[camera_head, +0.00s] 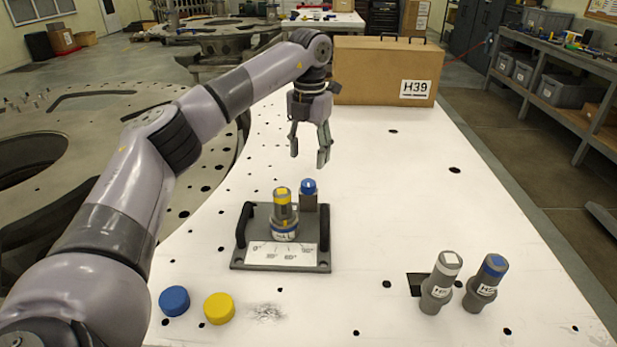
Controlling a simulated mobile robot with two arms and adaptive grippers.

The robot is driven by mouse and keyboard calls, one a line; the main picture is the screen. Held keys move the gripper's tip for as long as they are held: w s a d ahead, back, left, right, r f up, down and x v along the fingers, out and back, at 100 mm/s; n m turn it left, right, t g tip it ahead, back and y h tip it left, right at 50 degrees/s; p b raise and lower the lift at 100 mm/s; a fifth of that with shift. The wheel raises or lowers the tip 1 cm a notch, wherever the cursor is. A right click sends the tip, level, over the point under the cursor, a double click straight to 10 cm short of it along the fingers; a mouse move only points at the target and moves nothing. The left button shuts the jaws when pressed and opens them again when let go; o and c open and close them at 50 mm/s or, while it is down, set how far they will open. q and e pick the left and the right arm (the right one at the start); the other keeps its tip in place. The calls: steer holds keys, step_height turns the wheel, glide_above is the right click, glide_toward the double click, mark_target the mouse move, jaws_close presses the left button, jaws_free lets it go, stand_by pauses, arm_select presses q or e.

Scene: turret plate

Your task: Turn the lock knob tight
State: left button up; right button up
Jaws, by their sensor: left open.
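A grey fixture plate (240,264) with two black handles lies on the white table, with an angle scale label (281,254) at its front. A yellow-banded cylindrical tool (283,205) stands upright in its round holder. Behind it to the right, a blue-topped knob (309,187) sits on a grey block; it seems to be the lock knob. My left gripper (309,155) points down with its fingers apart and empty, above and beyond the blue knob, not touching it. My right gripper is out of view.
Two grey cylindrical tools, one white-topped (441,282) and one blue-topped (485,284), stand at the front right by a dark square hole. Blue (174,301) and yellow (219,308) discs lie at the front left. A brown case (375,70) stands behind.

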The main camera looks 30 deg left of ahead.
mark_target(309, 182)
arm_select(q)
step_height(309, 182, down, 6)
steer(key=shift+f+p, duration=0.15)
steer(key=shift+p, duration=0.3)
steer(key=shift+f, duration=0.8)
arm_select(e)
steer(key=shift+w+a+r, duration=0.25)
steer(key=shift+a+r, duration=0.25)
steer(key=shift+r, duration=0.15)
arm_select(q)
steer(key=c, duration=1.1)
steer(key=shift+c, duration=0.2)
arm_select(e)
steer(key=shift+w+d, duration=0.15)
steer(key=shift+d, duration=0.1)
